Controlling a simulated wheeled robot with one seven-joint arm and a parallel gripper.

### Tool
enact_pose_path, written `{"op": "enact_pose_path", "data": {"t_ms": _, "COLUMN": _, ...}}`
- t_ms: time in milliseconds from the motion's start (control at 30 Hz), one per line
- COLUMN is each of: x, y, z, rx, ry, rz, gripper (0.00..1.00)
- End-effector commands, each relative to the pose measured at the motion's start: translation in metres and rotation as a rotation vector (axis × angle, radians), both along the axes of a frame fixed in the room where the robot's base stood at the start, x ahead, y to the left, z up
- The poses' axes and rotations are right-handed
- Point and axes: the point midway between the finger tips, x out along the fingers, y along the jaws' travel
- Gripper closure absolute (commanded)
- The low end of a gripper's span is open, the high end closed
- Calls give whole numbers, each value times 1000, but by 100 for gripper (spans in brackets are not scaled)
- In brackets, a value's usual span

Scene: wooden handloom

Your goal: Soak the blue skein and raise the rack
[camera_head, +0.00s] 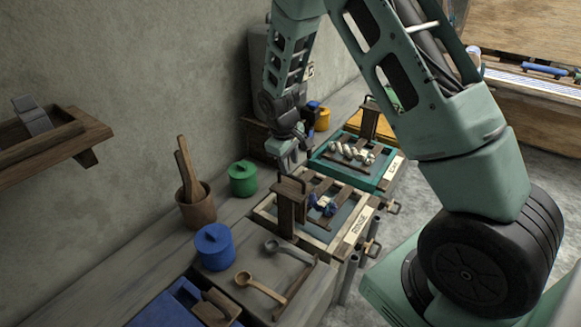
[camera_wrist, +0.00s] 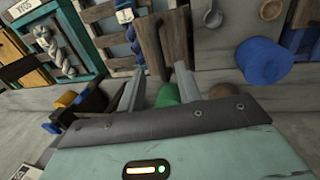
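A blue skein with a white band (camera_head: 322,205) lies on the slatted wooden rack in the basin labelled RINSE (camera_head: 351,232). It also shows at the top of the wrist view (camera_wrist: 125,14). The rack's upright wooden handle (camera_head: 291,205) stands at the basin's left side. My gripper (camera_head: 287,158) is at the wall side, close to that handle. I see nothing held. Whether a finger touches the handle, I cannot tell.
A teal basin (camera_head: 325,168) with a pale skein (camera_head: 352,153) stands behind. A green pot (camera_head: 243,178), a blue pot (camera_head: 214,247), a brown tool cup (camera_head: 195,208) and spoons (camera_head: 262,287) stand near. A blue basin (camera_head: 160,310) is front left; a shelf (camera_head: 55,145) hangs on the wall.

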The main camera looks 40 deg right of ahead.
Motion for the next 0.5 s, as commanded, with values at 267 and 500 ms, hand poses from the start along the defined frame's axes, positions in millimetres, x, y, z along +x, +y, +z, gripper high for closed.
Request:
{"op": "enact_pose_path", "data": {"t_ms": 267, "x": 2, "y": -7, "z": -34, "rx": 0, "ry": 1, "rz": -1, "gripper": 66}}
{"op": "enact_pose_path", "data": {"t_ms": 500, "x": 3, "y": -8, "z": -41, "rx": 0, "ry": 0, "rz": -1, "gripper": 66}}
